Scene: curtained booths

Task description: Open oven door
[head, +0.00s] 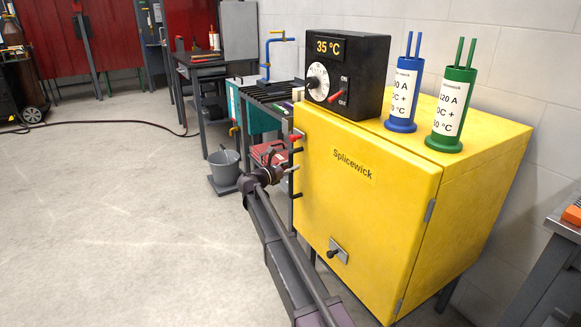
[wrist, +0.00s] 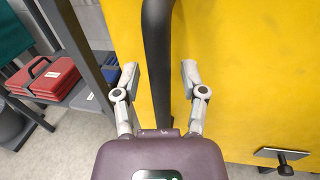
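The yellow oven (head: 365,200) stands at the right, its door facing me and looking shut, with a "Splicewick" label on it. A dark vertical bar handle (wrist: 157,50) runs along the door's left side. In the wrist view my gripper (wrist: 159,76) is open, with one finger on each side of the handle. A gap shows between each finger and the bar. In the head view my gripper (head: 290,170) is at the door's left edge, and my arm hides part of that edge. A small dark knob (head: 337,250) sits low on the door; it also shows in the wrist view (wrist: 285,168).
A black control box (head: 346,70) reading 35 °C and blue (head: 403,95) and green (head: 453,110) rod holders stand on the oven. A red case (head: 268,153), a grey bucket (head: 224,170) and a slatted table (head: 270,95) lie beyond. The floor (head: 110,200) at left is clear.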

